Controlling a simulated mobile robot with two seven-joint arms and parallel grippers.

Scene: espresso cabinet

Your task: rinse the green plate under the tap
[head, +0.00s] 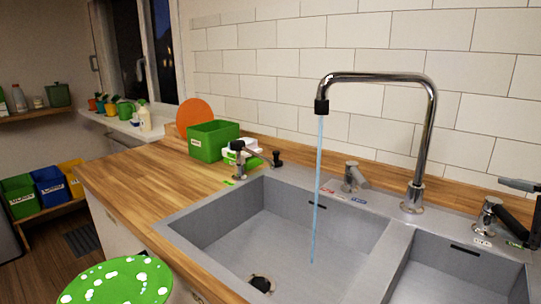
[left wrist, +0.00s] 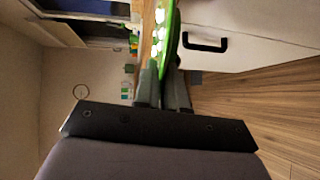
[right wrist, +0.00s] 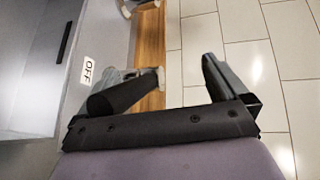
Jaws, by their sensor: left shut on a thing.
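The green plate (head: 118,282) with white spots is at the bottom left of the head view, in front of the counter and outside the sink. In the left wrist view the plate (left wrist: 170,38) shows edge-on, held between the fingers of my left gripper (left wrist: 163,88). The tap (head: 378,78) arches over the left basin, and a blue stream of water (head: 318,190) runs from its spout into that basin. My right gripper (right wrist: 165,85) is open beside the black-handled lever (right wrist: 118,95) at the right; the lever also shows in the head view (head: 513,224).
The steel sink has a left basin (head: 215,232) and a right basin (head: 440,280). A middle lever (head: 354,178) stands behind the sink. A green bin (head: 212,141) and an orange disc (head: 193,115) stand on the wooden counter (head: 150,180). An "OFF" label (right wrist: 87,70) lies near the right lever.

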